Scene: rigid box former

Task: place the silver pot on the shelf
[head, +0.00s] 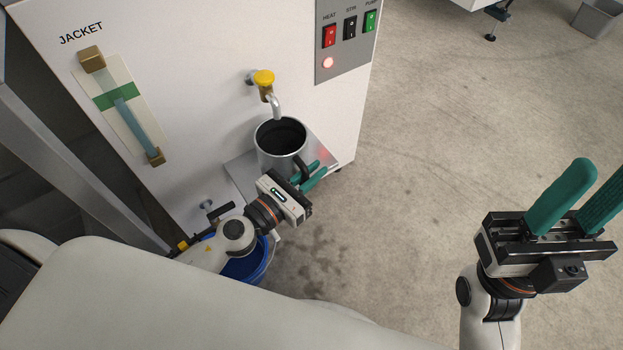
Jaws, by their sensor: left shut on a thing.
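The silver pot (270,155) is upright under the yellow-handled tap (264,79), with its dark mouth facing up. It is at the small metal shelf (240,172) on the front of the white machine; I cannot tell whether its base touches the shelf. My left gripper (312,176) has teal fingers and is shut on the pot's dark handle, at the pot's front right. The gripper body hides part of the pot's lower side and the shelf. My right gripper (583,212) is open and empty, off to the right above the floor.
The white machine (200,60) carries a switch panel (348,40) and a sight tube (130,115) marked JACKET. A blue bucket (248,266) stands below the shelf, partly hidden by my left arm. A grey bin (596,18) is far right. The middle floor is clear, with damp spots.

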